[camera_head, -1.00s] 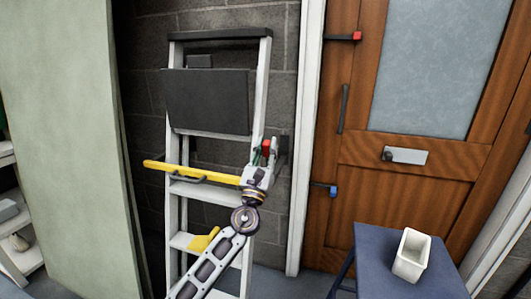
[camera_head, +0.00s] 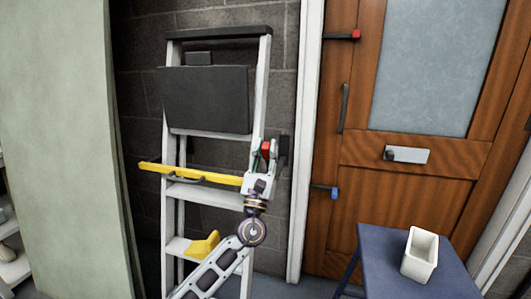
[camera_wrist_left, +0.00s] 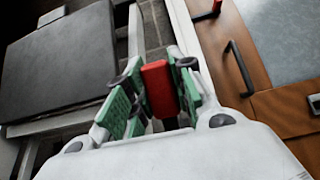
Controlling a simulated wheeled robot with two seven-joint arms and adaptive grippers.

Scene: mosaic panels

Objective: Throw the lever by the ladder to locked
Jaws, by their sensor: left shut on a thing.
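The lever by the ladder has a red grip (camera_head: 265,149), and a dark mount (camera_head: 284,150) shows on the wall just right of the ladder. My left gripper (camera_head: 264,155) is shut on the red grip. In the left wrist view the red grip (camera_wrist_left: 159,88) sits between the green finger pads of my left gripper (camera_wrist_left: 155,95). The fingers and gripper body hide most of the lever's arm. The white stepladder (camera_head: 260,100) stands against the dark block wall, behind and left of the gripper. I cannot read any locked marking. My right gripper is not in view.
A yellow level-like bar (camera_head: 190,173) and a yellow tool (camera_head: 204,245) are on the ladder. The wooden door (camera_head: 360,235) at right carries a red-tipped handle (camera_head: 356,35) and a blue-tipped one (camera_head: 334,193). A blue table (camera_head: 385,260) holds a white container (camera_head: 420,255).

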